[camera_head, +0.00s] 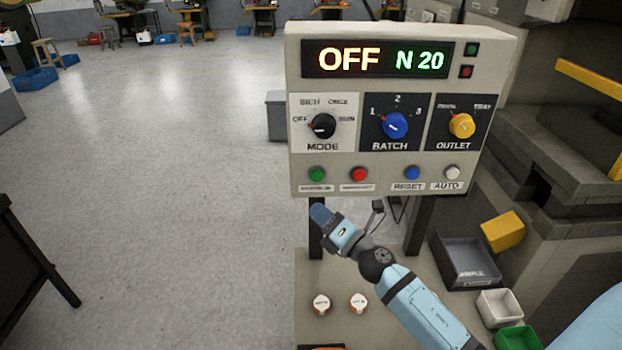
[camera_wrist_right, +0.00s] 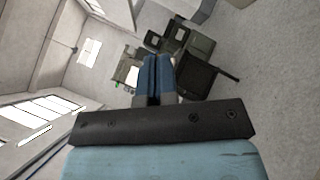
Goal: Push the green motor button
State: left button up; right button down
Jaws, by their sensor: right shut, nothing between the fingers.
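The control panel (camera_head: 402,187) is a pale box with a lit display reading "OFF N 20". A round green button (camera_head: 316,174) sits at the left end of its bottom row, above a label too blurred to read surely. My right gripper (camera_head: 320,213) is just below the green button in the head view, its blue fingers shut with nothing between them. Its gap in depth to the panel is hard to tell. In the right wrist view the shut fingers (camera_wrist_right: 156,76) point away from the camera. My left gripper is not in view.
A red button (camera_head: 359,174) sits right of the green one, with blue (camera_head: 411,173) and white (camera_head: 452,172) buttons further right. Three knobs are above. Two white-topped round items (camera_head: 321,304) are below.

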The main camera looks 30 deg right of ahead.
aim_at(317, 175)
jog(key=w+d+b, duration=0.1)
jog(key=w+d, duration=0.3)
jog(key=w, duration=0.3)
jog(key=shift+w+d, duration=0.3)
jog(key=shift+w, duration=0.1)
dwell(2.1)
jog(key=shift+w+d, duration=0.2)
jog(key=shift+w, duration=0.05)
jog(key=shift+w+d, duration=0.25)
jog(key=shift+w, duration=0.15)
dwell(0.8)
jog(key=shift+s+a, duration=0.45)
jog(key=shift+s, duration=0.35)
